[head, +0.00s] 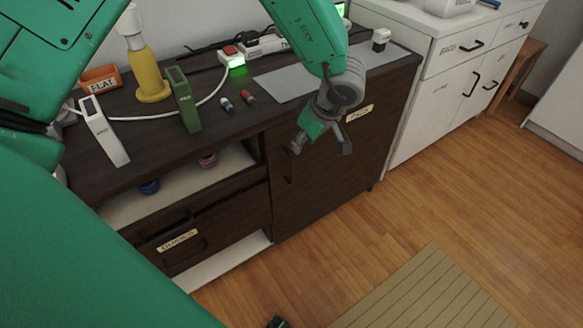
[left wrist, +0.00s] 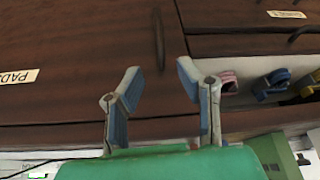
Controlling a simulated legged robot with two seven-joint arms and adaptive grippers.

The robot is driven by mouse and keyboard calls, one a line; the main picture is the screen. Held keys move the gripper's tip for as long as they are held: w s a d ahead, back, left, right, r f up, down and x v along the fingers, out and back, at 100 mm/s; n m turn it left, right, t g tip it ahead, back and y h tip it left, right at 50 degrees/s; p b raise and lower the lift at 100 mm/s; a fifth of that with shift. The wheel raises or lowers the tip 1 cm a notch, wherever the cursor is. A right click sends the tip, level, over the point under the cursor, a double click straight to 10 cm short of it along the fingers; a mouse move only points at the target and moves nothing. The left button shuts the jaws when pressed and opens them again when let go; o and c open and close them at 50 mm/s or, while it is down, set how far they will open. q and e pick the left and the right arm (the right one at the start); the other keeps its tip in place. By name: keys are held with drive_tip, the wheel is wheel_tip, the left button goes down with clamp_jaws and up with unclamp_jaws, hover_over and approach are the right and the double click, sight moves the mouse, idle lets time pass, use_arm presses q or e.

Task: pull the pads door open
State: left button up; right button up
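The pads door (head: 325,175) is a dark brown cabinet door, with a pale label (head: 359,111) near its top right; it looks closed. Its dark vertical handle (head: 289,166) is near the door's left edge. My left gripper (head: 321,146) is open and empty in front of the upper door, right of the handle in the head view. In the left wrist view, which is turned over, the PADS label (left wrist: 18,76) is at the left and the handle (left wrist: 158,40) lies beyond the gap between the open fingertips (left wrist: 156,72), not between them. My right gripper is not in view.
The wooden floor before the door is clear; a striped mat (head: 430,295) lies farther right.

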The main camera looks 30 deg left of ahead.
use_arm(q)
drive_tip(key=b+x, duration=0.1)
drive_tip(key=x, duration=0.3)
drive_tip(key=b+x, duration=0.1)
drive_tip(key=x, duration=0.2)
drive_tip(key=b+x, duration=0.2)
drive_tip(key=x, duration=0.2)
drive_tip(key=shift+d+f, duration=0.2)
drive_tip(key=shift+f, duration=0.2)
drive_tip(key=shift+w+a+f, duration=0.1)
drive_tip(key=shift+a+f, duration=0.15)
drive_tip(key=shift+a, duration=0.25)
drive_tip(key=shift+d+r, duration=0.15)
drive_tip(key=shift+d, duration=0.35)
clamp_jaws()
